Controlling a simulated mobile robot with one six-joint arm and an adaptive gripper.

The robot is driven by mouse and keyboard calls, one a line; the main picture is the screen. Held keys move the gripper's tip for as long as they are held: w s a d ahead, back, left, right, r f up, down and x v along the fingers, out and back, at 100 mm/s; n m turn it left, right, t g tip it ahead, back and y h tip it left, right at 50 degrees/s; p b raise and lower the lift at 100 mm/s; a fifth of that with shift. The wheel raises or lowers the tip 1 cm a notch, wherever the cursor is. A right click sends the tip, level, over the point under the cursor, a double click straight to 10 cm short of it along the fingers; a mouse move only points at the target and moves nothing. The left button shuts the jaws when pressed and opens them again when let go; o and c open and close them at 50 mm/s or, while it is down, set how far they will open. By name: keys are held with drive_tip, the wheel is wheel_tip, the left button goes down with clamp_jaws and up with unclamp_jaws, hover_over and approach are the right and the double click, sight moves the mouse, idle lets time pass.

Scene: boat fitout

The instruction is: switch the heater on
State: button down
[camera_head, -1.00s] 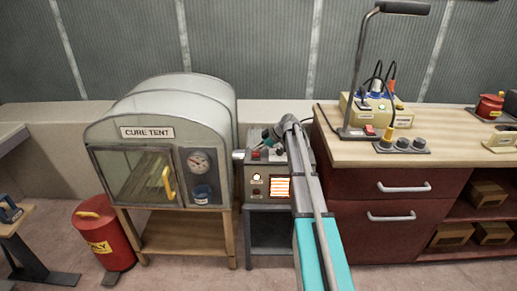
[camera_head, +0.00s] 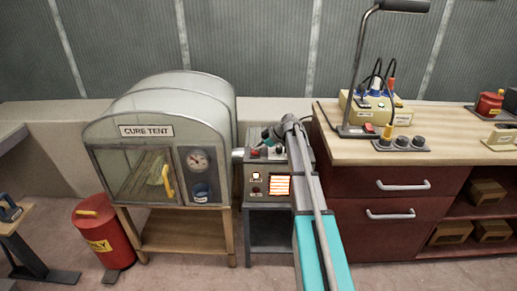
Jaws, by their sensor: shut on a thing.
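The heater (camera_head: 281,168) is a grey-beige box on a grey stand, just right of the cure tent (camera_head: 112,131). Its front grille (camera_head: 279,186) glows orange and a small lamp (camera_head: 256,176) on its front is lit. A small red part (camera_head: 254,153) shows on its top left. My gripper (camera_head: 267,139) is at the heater's top, coming from the right, close beside the red part. It is shut on a small control there, mostly hidden by the fingers. My arm covers the heater's right side.
The cure tent has a glass door with a yellow handle (camera_head: 168,181) and a dial (camera_head: 197,160). A red bin (camera_head: 103,234) stands on the floor at the left. The wooden workbench (camera_head: 440,149) at the right holds a lamp and small devices.

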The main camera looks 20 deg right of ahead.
drive_tip(key=shift+s, duration=0.15)
wheel_tip(320, 180, up, 4)
drive_tip(key=p, duration=0.4)
drive_tip(key=shift+r, duration=0.15)
drive_tip(key=p+v, duration=0.7)
drive_tip(key=v, duration=0.2)
drive_tip(key=shift+d+r, duration=0.25)
drive_tip(key=shift+d, duration=0.2)
drive_tip(key=s+a+f+m+g+h+p, duration=0.1)
drive_tip(key=s+a+m+g+h, duration=0.1)
drive_tip(key=s+a+m+h, duration=0.2)
drive_tip(key=s+a+f+m+g+h+p, duration=0.1)
drive_tip(key=s+a+m+h, duration=0.3)
drive_tip(key=s+a+m, duration=0.6)
drive_tip(key=s+a, duration=0.4)
drive_tip(key=s, duration=0.5)
drive_tip(key=s+a+g+p, duration=0.1)
drive_tip(key=s+a, duration=0.3)
drive_tip(key=s, duration=0.5)
drive_tip(key=shift+a+f+m, duration=0.3)
drive_tip(key=shift+a, duration=0.1)
